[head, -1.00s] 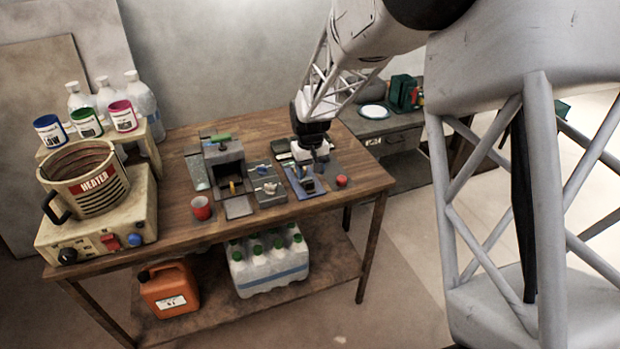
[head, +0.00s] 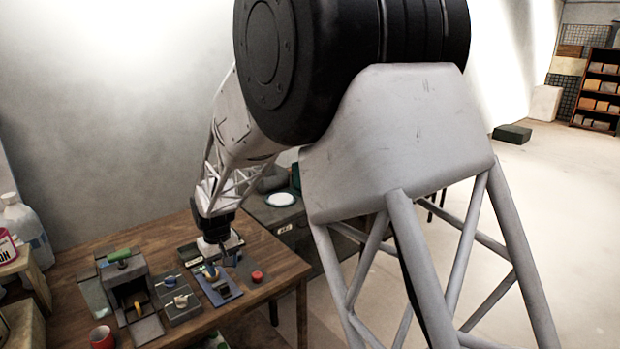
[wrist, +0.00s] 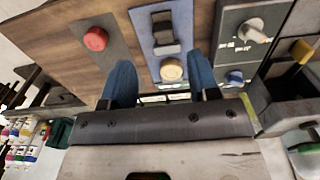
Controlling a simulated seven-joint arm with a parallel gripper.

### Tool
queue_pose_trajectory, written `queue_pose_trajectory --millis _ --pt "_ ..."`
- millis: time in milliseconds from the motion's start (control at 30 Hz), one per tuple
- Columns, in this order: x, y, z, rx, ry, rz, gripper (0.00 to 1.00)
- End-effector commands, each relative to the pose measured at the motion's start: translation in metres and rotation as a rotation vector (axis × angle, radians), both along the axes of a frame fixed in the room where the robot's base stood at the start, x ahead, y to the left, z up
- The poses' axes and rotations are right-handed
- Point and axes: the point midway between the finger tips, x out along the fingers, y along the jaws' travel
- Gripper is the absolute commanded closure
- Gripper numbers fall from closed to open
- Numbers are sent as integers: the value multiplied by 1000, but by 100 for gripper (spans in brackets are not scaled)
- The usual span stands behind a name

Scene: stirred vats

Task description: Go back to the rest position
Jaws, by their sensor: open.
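My gripper (head: 218,256) is above the back right part of the wooden bench, close over the blue panel (head: 225,294). In the wrist view my gripper (wrist: 161,66) has its two blue fingers spread apart, with nothing held between them. A round yellow knob (wrist: 172,69) on the blue panel shows in the gap between the fingers. A dark slotted fitting (wrist: 164,32) sits farther along the same panel. Whether the fingers touch the panel cannot be told. No marked rest position is seen.
A red button (wrist: 95,39) is beside the blue panel. A grey panel with a white lever (wrist: 252,30) is on its other side. A dark box-like device (head: 128,286) and a red mug (head: 102,338) stand farther left. The floor to the right (head: 560,220) is clear.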

Motion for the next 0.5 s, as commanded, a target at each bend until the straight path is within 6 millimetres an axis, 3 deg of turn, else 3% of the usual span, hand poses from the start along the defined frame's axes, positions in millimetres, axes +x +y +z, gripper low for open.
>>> queue_pose_trajectory --millis 267,500 --pt "-2 -43 30 9 -13 -50 45" --pt "-13 -109 70 21 -32 -127 45"
